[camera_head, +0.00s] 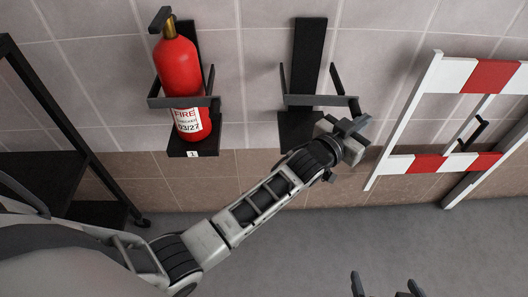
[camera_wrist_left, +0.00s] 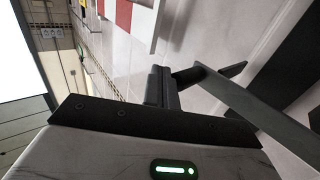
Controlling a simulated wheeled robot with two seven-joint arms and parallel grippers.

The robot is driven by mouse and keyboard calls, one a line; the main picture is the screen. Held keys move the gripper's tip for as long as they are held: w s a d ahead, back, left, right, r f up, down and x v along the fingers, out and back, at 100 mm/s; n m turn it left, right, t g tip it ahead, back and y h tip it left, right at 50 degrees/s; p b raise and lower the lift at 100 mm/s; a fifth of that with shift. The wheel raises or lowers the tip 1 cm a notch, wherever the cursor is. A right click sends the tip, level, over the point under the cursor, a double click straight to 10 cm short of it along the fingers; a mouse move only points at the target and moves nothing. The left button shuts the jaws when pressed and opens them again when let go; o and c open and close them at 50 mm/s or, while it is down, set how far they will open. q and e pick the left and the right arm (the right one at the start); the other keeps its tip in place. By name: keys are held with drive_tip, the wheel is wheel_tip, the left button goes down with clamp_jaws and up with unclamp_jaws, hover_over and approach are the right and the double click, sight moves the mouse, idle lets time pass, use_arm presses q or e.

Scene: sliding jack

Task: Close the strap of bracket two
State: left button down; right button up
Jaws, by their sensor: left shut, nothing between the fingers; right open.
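The empty black wall bracket (camera_head: 308,55) stands right of the one with the extinguisher. Its dark strap arms (camera_head: 336,80) stick out from the backplate, and a band runs across the front. Its number is hidden behind my arm. My left gripper (camera_head: 352,124) is shut and empty, just below and right of the band's right end. In the left wrist view, the shut fingers (camera_wrist_left: 162,84) are close beside a dark strap bar (camera_wrist_left: 255,110); I cannot tell whether they touch. My right gripper (camera_head: 387,287) is open and empty at the bottom edge, far from the brackets.
A red fire extinguisher (camera_head: 180,68) sits in the left bracket (camera_head: 190,35), behind a band. A red-and-white barrier (camera_head: 425,163) stands close at the right. A black shelf frame (camera_head: 45,180) is at the left. The grey floor (camera_head: 290,250) in front is clear.

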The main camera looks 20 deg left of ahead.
use_arm(q)
drive_tip(key=shift+w, duration=0.15)
idle(0.5)
drive_tip(key=v, duration=1.6)
drive_tip(key=s+a+f+n+g+y, duration=0.2)
drive_tip(key=s+a+f+g+y, duration=0.2)
drive_tip(key=s+f, duration=0.9)
drive_tip(key=a+f+g, duration=0.1)
drive_tip(key=a+g, duration=0.1)
drive_tip(key=a, duration=0.1)
drive_tip(key=shift+s, duration=0.2)
